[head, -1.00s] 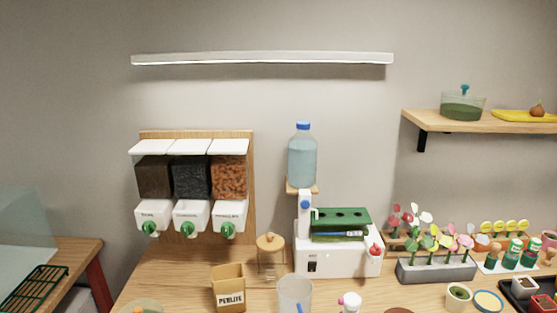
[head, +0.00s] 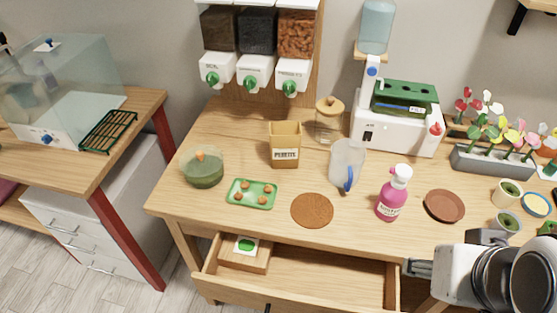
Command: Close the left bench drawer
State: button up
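The left bench drawer (head: 328,296) is pulled open below the front edge of the wooden bench (head: 250,222). It is a light wood drawer, and its lower front is partly cut off by the picture's bottom edge. A small wooden box or block (head: 234,260) with a green and white label sits inside at its left end. The rest of the visible drawer floor looks bare. My gripper (head: 418,268) is at the lower right, beside the drawer's right end. Its dark fingers are small and seen side-on, so their opening is unclear. I cannot tell whether it touches the drawer.
On the bench stand a green bowl (head: 202,168), a green tray (head: 252,193), a cork mat (head: 312,210), a clear jug (head: 346,163), a pink spray bottle (head: 392,194) and a brown saucer (head: 444,206). A white cabinet (head: 90,215) stands at left. Floor shows between.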

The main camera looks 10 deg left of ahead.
grip_shut()
jog(key=w+a+f+n+g, duration=0.1)
jog(key=w+a+f+n, duration=0.1)
jog(key=a+f+n, duration=0.55)
jog(key=w+a+f+n+g, duration=0.1)
jog(key=w+a+f+n, duration=0.25)
jog(key=a+n, duration=0.7)
jog(key=s+a+f+n, duration=1.2)
jog(key=f+n, duration=0.1)
jog(key=n, duration=0.5)
jog(key=shift+g, duration=0.4)
